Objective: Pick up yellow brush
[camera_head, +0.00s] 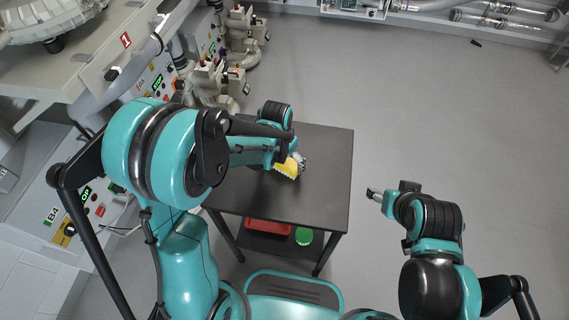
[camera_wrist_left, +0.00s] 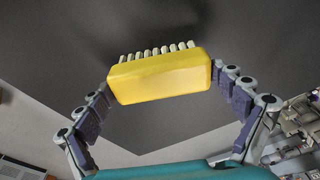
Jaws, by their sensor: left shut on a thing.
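The yellow brush (camera_head: 288,167) is a yellow block with white bristles, seen over the dark table (camera_head: 327,190) in the head view. My left gripper (camera_head: 294,160) is at the brush, partly hidden by its own arm. In the left wrist view the yellow brush (camera_wrist_left: 160,76) sits between the two fingers of my left gripper (camera_wrist_left: 160,82), which are shut on its ends. Its bristles point away from the gripper. I cannot tell how far it is above the table top. My right gripper (camera_head: 374,194) is off to the right of the table, over the floor; its finger gap is too small to judge.
Under the table top, a red container (camera_head: 268,226) and a green round object (camera_head: 304,236) sit on a lower shelf. Machine panels (camera_head: 160,80) with buttons and pipes line the left side.

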